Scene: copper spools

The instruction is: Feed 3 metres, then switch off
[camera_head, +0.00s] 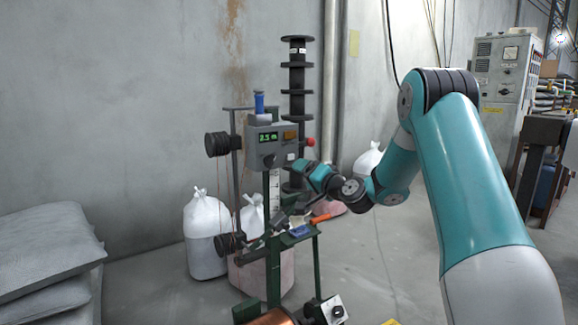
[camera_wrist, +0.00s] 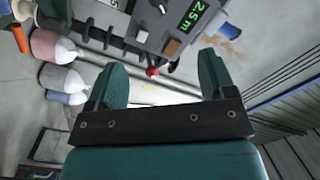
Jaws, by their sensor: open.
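The grey control box (camera_head: 272,145) is mounted on the green machine stand. Its green display (camera_wrist: 193,16) reads 2.5 m in the wrist view. Beside the display is an amber-brown rocker or button (camera_head: 290,135), which shows as a tan block (camera_wrist: 172,47) in the wrist view. A red knob (camera_head: 310,142) sticks out of the box's right side; it also shows in the wrist view (camera_wrist: 152,72), between my fingers in the picture. My gripper (camera_head: 302,166) is open and empty, just right of and below the box. I cannot tell whether it touches anything.
A copper spool (camera_head: 272,317) shows at the bottom edge. A post of black spools (camera_head: 297,80) stands behind the box. White sacks (camera_head: 205,235) stand by the wall and grey sacks (camera_head: 45,250) are stacked at left. A small shelf with tools (camera_head: 297,231) lies below my gripper.

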